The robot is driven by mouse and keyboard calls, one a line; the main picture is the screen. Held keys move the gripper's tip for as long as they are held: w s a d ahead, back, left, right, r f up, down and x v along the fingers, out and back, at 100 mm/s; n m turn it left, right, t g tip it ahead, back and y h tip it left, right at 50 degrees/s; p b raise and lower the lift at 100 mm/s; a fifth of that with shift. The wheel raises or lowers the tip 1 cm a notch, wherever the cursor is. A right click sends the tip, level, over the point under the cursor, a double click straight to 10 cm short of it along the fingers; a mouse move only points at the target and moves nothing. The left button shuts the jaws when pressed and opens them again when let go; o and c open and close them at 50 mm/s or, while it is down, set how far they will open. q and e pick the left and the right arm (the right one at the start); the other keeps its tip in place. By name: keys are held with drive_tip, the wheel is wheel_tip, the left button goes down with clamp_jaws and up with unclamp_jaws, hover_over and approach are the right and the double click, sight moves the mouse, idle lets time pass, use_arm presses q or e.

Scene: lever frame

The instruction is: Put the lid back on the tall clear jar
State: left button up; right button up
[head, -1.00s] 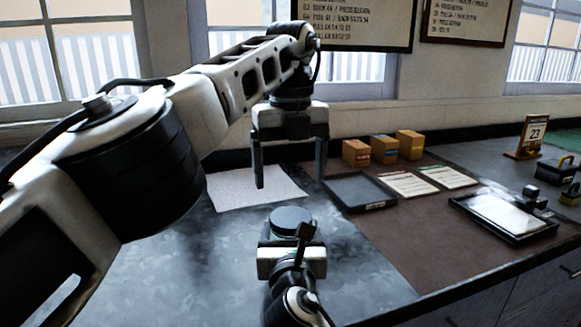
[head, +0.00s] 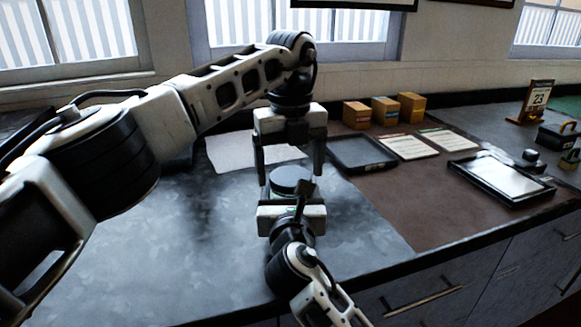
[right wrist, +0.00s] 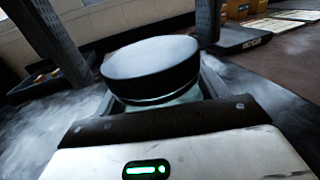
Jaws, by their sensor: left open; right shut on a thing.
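A round dark lid (head: 291,178) sits level on top of the jar, with a thin bright line under its edge in the right wrist view (right wrist: 150,68). The jar is mostly hidden; its pale green clear wall (right wrist: 180,97) shows just under the lid. My right gripper (head: 288,199) is shut on the jar from the near side, below the lid. My left gripper (head: 289,174) points down from above and is open, one finger on each side of the lid. In the right wrist view its fingers stand apart from the lid, with nothing between them but the lid.
A pale sheet (head: 235,152) lies behind. To the right are a dark tray (head: 362,153), printed cards (head: 408,147), several small boxes (head: 385,111), and a framed tray (head: 500,182) on a brown mat (head: 415,215).

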use_arm(q)
drive_tip(key=shift+f, duration=0.25)
drive_tip(key=c, duration=1)
drive_tip(key=m, duration=0.5)
drive_tip(key=shift+m, duration=0.4)
drive_tip(key=m, duration=0.6)
drive_tip(key=o, duration=1.2)
drive_tip(key=shift+c, duration=0.2)
drive_tip(key=shift+r, duration=0.1)
